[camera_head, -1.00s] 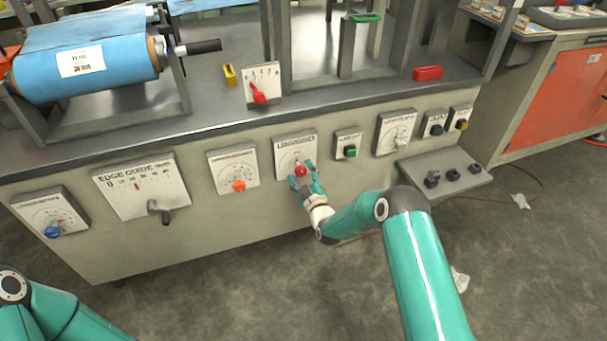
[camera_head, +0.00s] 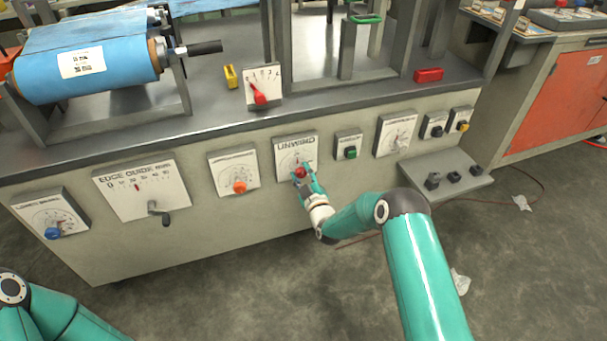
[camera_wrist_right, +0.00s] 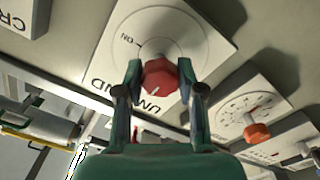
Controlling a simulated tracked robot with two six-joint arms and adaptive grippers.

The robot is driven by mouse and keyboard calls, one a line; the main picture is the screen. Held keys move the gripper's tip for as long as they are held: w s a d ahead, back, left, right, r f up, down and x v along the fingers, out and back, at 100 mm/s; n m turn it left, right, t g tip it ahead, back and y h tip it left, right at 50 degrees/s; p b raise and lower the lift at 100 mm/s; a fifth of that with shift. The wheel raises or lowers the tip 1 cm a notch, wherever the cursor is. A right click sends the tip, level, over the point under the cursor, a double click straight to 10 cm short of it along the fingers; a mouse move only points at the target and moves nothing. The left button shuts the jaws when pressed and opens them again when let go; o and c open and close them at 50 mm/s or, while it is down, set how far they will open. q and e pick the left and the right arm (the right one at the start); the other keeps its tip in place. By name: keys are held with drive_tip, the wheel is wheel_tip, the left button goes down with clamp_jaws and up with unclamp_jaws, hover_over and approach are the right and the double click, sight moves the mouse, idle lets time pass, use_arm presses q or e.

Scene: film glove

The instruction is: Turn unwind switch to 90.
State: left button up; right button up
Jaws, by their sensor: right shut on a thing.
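The unwind switch is a red knob (camera_head: 300,173) on a white plate (camera_head: 284,149) labelled UNWIND, on the front of the machine. In the right wrist view the red knob (camera_wrist_right: 160,80) sits between the fingertips, with a white mark on its face towards the UNWIND lettering. The word ON shows beside the dial on the plate (camera_wrist_right: 196,42). My right gripper (camera_head: 302,176) is shut on the knob, a finger on each side of it, and hides part of the dial. My left gripper is out of view; only part of the left arm shows at lower left.
An orange-knob dial (camera_head: 239,187) is left of the switch, and a green button box (camera_head: 349,147) is right of it. A red lever (camera_head: 259,97) stands above on the tabletop. The floor in front is mostly clear.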

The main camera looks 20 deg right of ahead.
drive_tip(key=shift+f+m+b, duration=0.25)
drive_tip(key=shift+m+b, duration=1.05)
drive_tip(key=shift+b, duration=0.05)
drive_tip(key=m+b, duration=0.9)
drive_tip(key=m, duration=0.1)
drive_tip(key=m+b, duration=0.3)
drive_tip(key=shift+d, duration=0.1)
drive_tip(key=shift+r+m+b, duration=0.1)
drive_tip(key=shift+m+b, duration=0.95)
drive_tip(key=shift+m, duration=0.15)
drive_tip(key=shift+d, duration=0.1)
drive_tip(key=o, duration=1.2)
drive_tip(key=shift+c, duration=0.2)
drive_tip(key=shift+r, duration=0.1)
